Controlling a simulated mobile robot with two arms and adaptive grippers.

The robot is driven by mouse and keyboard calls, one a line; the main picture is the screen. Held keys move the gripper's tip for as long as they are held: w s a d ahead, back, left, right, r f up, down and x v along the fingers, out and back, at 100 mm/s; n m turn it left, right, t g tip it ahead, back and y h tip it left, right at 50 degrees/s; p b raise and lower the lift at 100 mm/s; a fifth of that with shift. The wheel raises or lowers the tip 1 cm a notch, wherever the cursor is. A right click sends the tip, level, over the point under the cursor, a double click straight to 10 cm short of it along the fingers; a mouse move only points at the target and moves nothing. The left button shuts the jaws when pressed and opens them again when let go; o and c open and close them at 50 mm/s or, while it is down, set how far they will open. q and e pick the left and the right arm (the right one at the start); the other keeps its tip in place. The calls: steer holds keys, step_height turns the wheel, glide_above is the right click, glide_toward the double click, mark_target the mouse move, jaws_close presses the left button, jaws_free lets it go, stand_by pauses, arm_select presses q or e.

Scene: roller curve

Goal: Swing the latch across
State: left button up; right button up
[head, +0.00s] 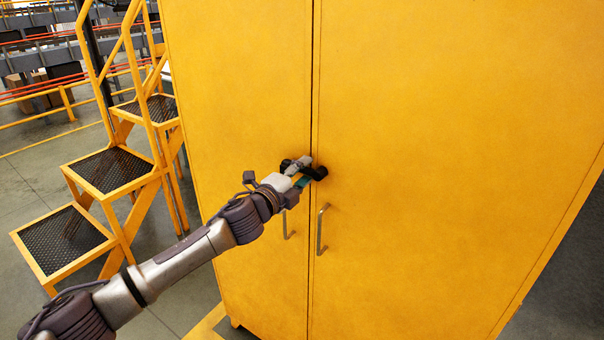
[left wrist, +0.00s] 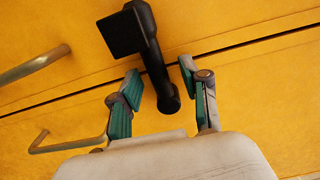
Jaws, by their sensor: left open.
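The black latch (head: 319,173) is on the yellow cabinet doors at the seam, above the handles. In the left wrist view the latch (left wrist: 151,58) has a square block at one end and a rounded end at the other, and its bar crosses the line of the door seam. My left gripper (head: 304,173) is at the latch and hides part of it in the head view. In the left wrist view my left gripper (left wrist: 160,73) is open, with a teal-padded finger on each side of the latch's bar. Whether the fingers touch it I cannot tell. My right gripper is not in view.
Two metal bar handles, the left one (head: 287,224) and the right one (head: 322,229), stand out from the cabinet doors below the latch. Yellow steps (head: 106,170) with dark mesh treads stand left of the cabinet. The floor at the lower left is partly open.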

arm_select(q)
steer(key=shift+s+a, duration=0.1)
steer(key=v, duration=1.1)
steer(key=shift+s+a, duration=0.2)
steer(key=shift+s, duration=0.15)
